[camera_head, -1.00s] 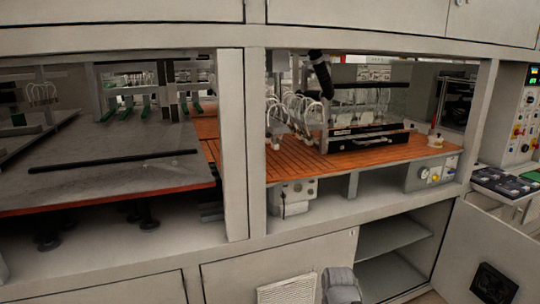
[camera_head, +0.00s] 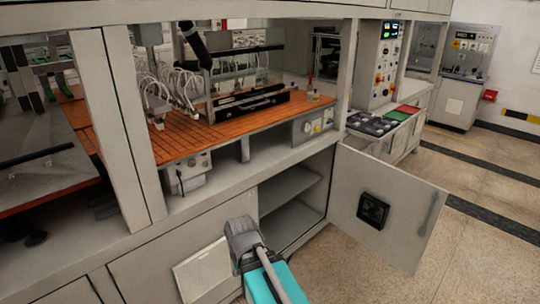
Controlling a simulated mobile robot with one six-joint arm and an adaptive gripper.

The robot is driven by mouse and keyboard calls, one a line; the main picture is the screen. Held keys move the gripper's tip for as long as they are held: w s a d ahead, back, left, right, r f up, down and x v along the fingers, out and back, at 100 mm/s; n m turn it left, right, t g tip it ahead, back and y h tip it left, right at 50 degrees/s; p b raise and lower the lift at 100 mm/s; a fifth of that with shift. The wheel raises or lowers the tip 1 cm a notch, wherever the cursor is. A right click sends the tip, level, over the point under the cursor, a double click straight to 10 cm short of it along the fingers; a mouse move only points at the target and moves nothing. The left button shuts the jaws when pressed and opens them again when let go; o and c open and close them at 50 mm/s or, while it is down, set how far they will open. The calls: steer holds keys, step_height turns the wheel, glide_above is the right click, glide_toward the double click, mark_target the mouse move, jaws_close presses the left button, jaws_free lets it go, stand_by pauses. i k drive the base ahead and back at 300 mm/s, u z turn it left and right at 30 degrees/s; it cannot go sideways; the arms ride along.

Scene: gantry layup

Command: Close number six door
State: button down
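One cabinet door (camera_head: 385,205) stands wide open at the lower right, swung out over the floor. It is light grey, with a black square fitting (camera_head: 373,210) on its face and a long handle near its free edge. No number is readable on it. The open cabinet (camera_head: 290,190) behind it shows a shelf and looks empty. Part of my arm, grey and teal, shows at the bottom centre, left of the open door and in front of a shut door (camera_head: 150,262). My gripper's fingers are not visible.
Above the cabinet is a bay with an orange slatted bed (camera_head: 180,143) and tubed equipment. A control panel (camera_head: 385,65) and a counter with black, green and red items stand to the right. The tiled floor (camera_head: 470,255) right of the open door is clear.

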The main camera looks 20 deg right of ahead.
mark_target(406, 199)
steer(key=z, duration=2.65)
steer(key=i, duration=2.05)
